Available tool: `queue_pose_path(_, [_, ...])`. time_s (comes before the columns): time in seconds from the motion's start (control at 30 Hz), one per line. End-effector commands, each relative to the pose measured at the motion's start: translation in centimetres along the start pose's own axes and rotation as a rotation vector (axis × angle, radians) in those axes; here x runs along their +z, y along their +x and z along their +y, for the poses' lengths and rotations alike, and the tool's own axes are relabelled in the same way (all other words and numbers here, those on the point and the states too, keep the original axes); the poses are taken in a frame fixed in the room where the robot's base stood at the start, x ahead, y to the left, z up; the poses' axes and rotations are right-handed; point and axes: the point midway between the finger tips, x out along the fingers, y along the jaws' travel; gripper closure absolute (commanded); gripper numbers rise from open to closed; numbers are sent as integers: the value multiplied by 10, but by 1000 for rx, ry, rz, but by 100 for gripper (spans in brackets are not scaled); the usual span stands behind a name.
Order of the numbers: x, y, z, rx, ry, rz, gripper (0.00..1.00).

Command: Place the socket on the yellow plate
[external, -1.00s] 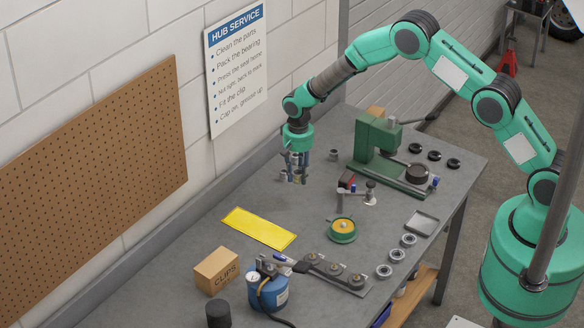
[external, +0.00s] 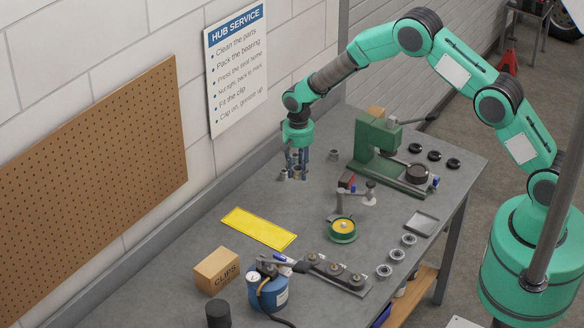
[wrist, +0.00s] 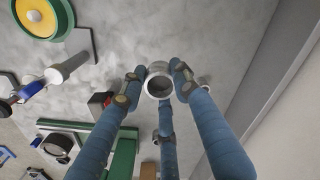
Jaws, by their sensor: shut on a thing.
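The yellow plate (external: 259,228) lies flat on the grey bench, left of centre in the external view, with its top bare. My gripper (external: 297,172) is above and behind the plate, towards the wall. Its three blue-sleeved fingers point down and are shut on a grey metal socket (wrist: 158,80). In the wrist view, the socket's round open end sits between the fingertips. The height of the socket over the bench is hard to tell. Another small metal piece (external: 284,175) stands close beside the fingers, and a further one (external: 333,154) is to their right.
A green press (external: 376,145) stands right of my gripper. A small stand (external: 352,199) and a green-rimmed yellow dish (external: 342,230) are right of the plate. A CLIPS box (external: 217,271) and blue canister (external: 268,291) stand in front.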

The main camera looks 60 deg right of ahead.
Motion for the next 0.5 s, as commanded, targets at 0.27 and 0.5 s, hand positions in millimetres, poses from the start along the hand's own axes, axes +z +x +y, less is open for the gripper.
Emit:
queue_pose_path(0.27, [26,4,-4,-1,-15,0,99])
queue_pose_path(0.5, [76,10,-6,-1,-40,1,99])
